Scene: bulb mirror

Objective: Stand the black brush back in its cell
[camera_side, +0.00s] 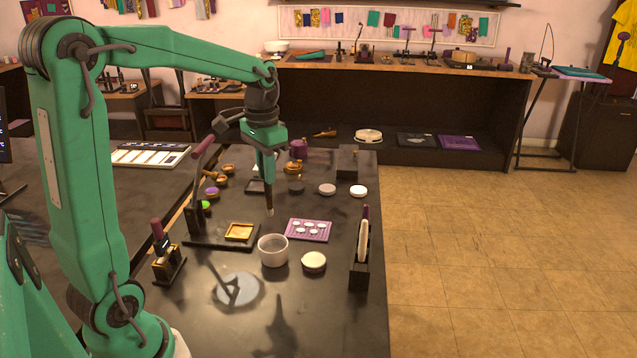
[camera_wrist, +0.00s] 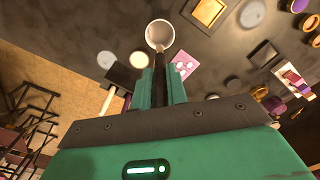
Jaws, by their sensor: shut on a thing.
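My gripper (camera_side: 268,178) is above the middle of the black table, pointing down, its fingers shut on a thin dark brush (camera_side: 270,200). The brush hangs roughly upright, its pale tip down, clear of the table. In the wrist view, my gripper (camera_wrist: 161,84) has the dark brush (camera_wrist: 160,62) between its fingers, reaching toward the white cup (camera_wrist: 160,35). In the side view the white cup (camera_side: 273,251) stands nearer the camera than the brush. A small black stand (camera_side: 170,272) at the front left holds upright dark and gold pieces. I cannot tell which cell is the brush's.
A purple tray (camera_side: 308,230) with pale discs lies right of the gripper. A black press (camera_side: 205,240) with a gold square stands left. A dark stand (camera_side: 359,278) with a tall pale piece is at the right edge. Several small round pots stand farther back.

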